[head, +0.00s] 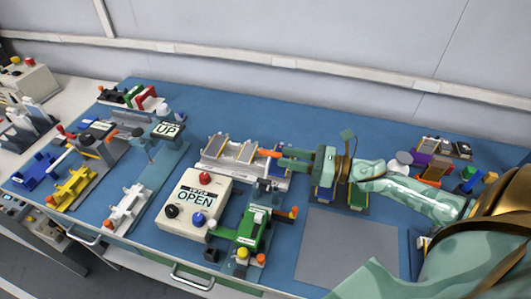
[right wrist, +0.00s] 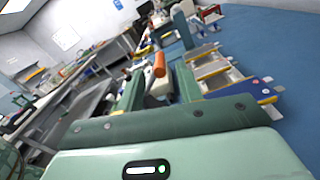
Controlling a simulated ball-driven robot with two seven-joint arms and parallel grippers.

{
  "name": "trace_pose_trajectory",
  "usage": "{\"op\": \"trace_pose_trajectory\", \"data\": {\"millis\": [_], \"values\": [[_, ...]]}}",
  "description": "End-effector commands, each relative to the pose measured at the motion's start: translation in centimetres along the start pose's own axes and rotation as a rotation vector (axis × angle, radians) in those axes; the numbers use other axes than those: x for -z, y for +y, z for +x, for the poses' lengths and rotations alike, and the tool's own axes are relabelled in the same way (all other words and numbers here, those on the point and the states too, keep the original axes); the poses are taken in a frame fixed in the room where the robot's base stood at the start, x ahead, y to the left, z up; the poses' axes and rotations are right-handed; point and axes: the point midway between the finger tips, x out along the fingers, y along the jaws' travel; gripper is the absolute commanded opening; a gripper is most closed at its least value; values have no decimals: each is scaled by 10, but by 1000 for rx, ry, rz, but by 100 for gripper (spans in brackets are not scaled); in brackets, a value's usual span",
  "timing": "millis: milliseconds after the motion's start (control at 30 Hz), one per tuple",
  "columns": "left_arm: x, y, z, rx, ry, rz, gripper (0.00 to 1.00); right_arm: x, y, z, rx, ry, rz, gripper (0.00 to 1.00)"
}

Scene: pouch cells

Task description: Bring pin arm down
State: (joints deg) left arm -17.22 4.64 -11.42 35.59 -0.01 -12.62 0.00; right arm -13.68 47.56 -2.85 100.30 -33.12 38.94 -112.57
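My right gripper (head: 285,158) reaches in from the right, over the back middle of the blue bench. An orange-tipped handle (head: 268,153), which looks like the pin arm, is at its fingertips. In the right wrist view the orange grip (right wrist: 159,65) stands between my two green fingers (right wrist: 158,85), with space showing around it. The fingers look apart, and I cannot see firm contact. The grip's lower end and pivot are hidden by the gripper. My left gripper is not in view.
A tray of flat cells (head: 238,152) lies just left of the gripper. In front stand an "OPEN" control box (head: 193,205) and a green fixture (head: 252,228). An "UP" sign (head: 167,130) stands further left. A grey mat (head: 345,245) lies clear at front right.

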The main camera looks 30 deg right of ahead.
Motion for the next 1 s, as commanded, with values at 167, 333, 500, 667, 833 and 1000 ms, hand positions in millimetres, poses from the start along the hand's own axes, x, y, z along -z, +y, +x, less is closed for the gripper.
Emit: {"op": "trace_pose_trajectory", "data": {"millis": [167, 333, 500, 667, 833, 1000], "values": [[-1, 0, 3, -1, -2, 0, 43, 0, -1, 39, -1, -1, -4, 36], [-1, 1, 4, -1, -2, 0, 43, 0, 0, 60, -1, 0, -1, 36], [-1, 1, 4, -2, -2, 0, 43, 0, 0, 66, 1, 1, -1, 36], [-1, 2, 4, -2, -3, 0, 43, 1, 0, 66, 1, 1, 0, 36], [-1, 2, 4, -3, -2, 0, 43, 1, 0, 66, 1, 1, 0, 0], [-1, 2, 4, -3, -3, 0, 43, 1, -1, 65, 2, 2, -2, 0]]}}
